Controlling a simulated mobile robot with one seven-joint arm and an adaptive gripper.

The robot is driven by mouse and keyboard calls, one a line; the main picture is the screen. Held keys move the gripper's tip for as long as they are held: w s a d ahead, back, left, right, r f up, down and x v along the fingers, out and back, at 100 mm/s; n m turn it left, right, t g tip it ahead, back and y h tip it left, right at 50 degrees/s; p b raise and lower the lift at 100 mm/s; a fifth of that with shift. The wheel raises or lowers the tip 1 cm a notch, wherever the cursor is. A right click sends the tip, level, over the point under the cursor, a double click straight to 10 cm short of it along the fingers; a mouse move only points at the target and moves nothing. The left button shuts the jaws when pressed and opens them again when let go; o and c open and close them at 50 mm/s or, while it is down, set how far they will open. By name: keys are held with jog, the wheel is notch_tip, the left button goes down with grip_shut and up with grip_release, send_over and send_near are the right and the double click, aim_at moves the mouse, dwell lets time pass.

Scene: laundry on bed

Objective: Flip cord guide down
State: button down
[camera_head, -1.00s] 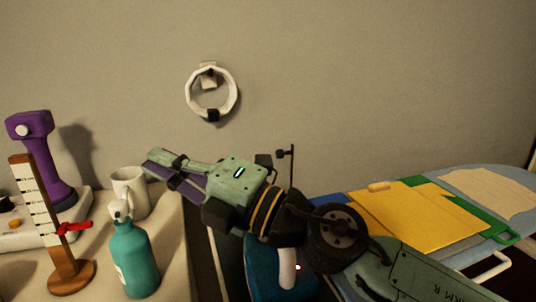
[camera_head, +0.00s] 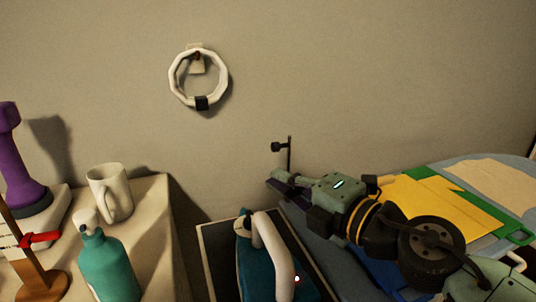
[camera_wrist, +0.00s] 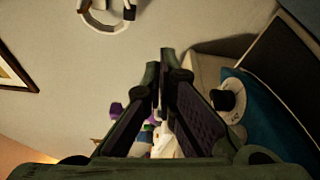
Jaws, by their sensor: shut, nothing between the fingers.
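The cord guide (camera_head: 289,155) appears to be the thin dark upright post with a small knob on a side arm, at the wall end of the ironing board in the head view. My gripper (camera_head: 275,182) is shut and empty, low beside the post's lower part. It overlaps the post's foot in the picture, and I cannot tell whether they touch. In the wrist view my gripper's fingers (camera_wrist: 160,78) point away over the tables. I cannot make out the cord guide there.
A teal iron (camera_head: 246,262) with a white handle stands left of my arm. A teal bottle (camera_head: 104,268) and white mug (camera_head: 110,190) stand on the left table. A white ring (camera_head: 222,80) hangs on the wall.

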jog(key=shift+w+a, duration=0.1)
jog(key=p+x, duration=0.2)
jog(key=x, duration=0.7)
jog(key=w+d, duration=0.1)
jog(key=w+d+p, duration=0.1)
jog(key=d, duration=0.1)
jog(key=shift+d+r, duration=0.1)
jog(key=shift+r, duration=0.15)
